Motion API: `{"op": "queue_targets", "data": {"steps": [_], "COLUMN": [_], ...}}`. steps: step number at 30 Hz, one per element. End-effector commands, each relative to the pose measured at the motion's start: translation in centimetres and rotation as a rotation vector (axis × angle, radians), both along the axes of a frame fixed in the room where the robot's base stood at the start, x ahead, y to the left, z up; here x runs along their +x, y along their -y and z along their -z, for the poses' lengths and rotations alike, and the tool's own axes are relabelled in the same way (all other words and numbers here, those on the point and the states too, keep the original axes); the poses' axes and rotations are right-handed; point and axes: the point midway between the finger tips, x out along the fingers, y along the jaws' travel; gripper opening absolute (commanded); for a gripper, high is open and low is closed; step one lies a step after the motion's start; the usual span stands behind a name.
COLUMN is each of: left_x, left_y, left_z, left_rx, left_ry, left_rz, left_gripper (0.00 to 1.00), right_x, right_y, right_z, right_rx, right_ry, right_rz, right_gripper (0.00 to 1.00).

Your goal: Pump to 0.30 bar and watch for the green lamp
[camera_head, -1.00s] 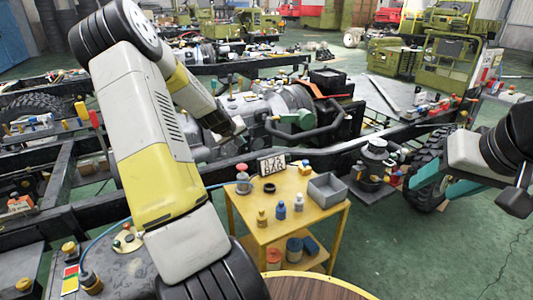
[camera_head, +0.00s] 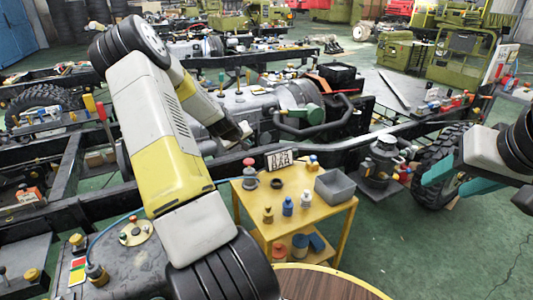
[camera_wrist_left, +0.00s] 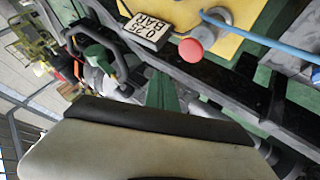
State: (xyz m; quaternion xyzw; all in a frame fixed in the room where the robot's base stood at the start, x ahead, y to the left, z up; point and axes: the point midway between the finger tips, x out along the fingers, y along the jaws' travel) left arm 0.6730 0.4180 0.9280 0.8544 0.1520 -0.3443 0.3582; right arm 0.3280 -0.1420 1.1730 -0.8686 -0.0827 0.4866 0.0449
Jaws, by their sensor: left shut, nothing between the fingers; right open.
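A small hand pump with a red knob (camera_head: 249,173) stands at the back left of the yellow table. In the left wrist view its red knob (camera_wrist_left: 191,50) shows beside a blue hose and a sign (camera_wrist_left: 147,32) reading 0.25 BAR. The sign also stands behind the table in the head view (camera_head: 279,160). A round plate with small red and green parts (camera_head: 136,231) lies left of my arm; I cannot tell if a lamp is lit. My left gripper (camera_wrist_left: 162,93) is shut and empty, apart from the pump. My right gripper (camera_head: 460,178) is open and empty at the right.
The yellow table (camera_head: 337,211) carries small bottles, a black ring and a grey bin (camera_head: 335,186). A black chassis frame (camera_head: 345,147) runs behind it. A brown round tabletop (camera_head: 325,284) is at the front. Green floor lies open at the right.

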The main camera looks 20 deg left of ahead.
Motion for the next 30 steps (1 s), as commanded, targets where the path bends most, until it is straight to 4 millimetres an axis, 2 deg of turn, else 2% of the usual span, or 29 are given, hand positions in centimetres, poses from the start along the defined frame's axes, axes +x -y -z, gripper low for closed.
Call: {"op": "queue_targets", "data": {"steps": [6,12,30], "left_x": [0.0,0.0,0.0], "left_y": [0.0,0.0,0.0], "left_z": [3.0,4.5,4.9], "left_rx": [-0.001,0.001,0.001], "left_ry": [-0.001,0.001,0.001], "left_rz": [0.000,0.000,0.000], "left_gripper": [0.00,0.00,0.00], "right_x": [0.0,0.0,0.0], "right_y": [0.0,0.0,0.0], "right_z": [0.0,0.0,0.0], "right_rx": [0.000,0.000,0.000], "right_ry": [0.000,0.000,0.000], "right_rz": [0.000,0.000,0.000], "right_gripper": [0.52,0.52,0.52]}}
